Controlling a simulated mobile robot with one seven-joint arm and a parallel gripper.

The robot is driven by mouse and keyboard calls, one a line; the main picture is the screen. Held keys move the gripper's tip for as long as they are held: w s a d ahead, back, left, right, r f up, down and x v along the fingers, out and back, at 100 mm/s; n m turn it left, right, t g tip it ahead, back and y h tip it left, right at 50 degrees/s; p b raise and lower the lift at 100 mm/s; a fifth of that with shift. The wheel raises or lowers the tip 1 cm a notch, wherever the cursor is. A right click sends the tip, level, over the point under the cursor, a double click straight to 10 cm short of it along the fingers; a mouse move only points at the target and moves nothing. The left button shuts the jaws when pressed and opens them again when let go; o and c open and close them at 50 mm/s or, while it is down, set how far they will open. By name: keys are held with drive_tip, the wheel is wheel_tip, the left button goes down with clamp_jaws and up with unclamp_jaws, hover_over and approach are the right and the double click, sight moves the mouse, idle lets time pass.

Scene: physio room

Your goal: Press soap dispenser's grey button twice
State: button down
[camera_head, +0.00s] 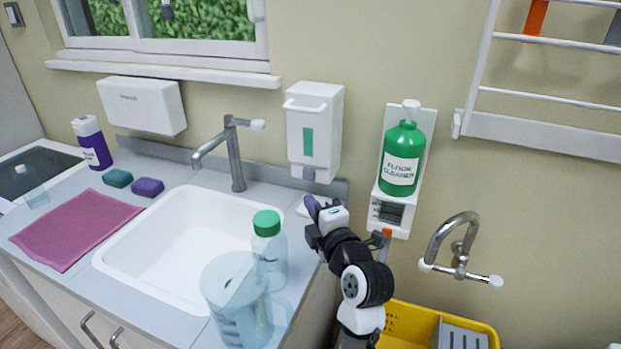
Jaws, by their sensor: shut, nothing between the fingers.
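The white soap dispenser (334,125) hangs on the wall right of the tap, with a green window in its front. Its small grey button (308,174) shows at its lower edge. My gripper (311,203) is shut and empty, just below the dispenser, over the right back corner of the counter. Its tips point up toward the left and appear apart from the button. The depth gap between them cannot be told from this view.
A green floor cleaner bottle (402,158) stands on a white wall holder right of the dispenser. The grey tap (236,160) rises behind the white sink (185,240). A clear bottle with green cap (268,250) and a clear jug (235,305) stand at front. A yellow crate (410,322) is below right.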

sight(303, 175)
drive_tip(key=w+p, duration=0.3)
drive_tip(key=w, duration=0.5)
drive_tip(key=shift+a, duration=0.15)
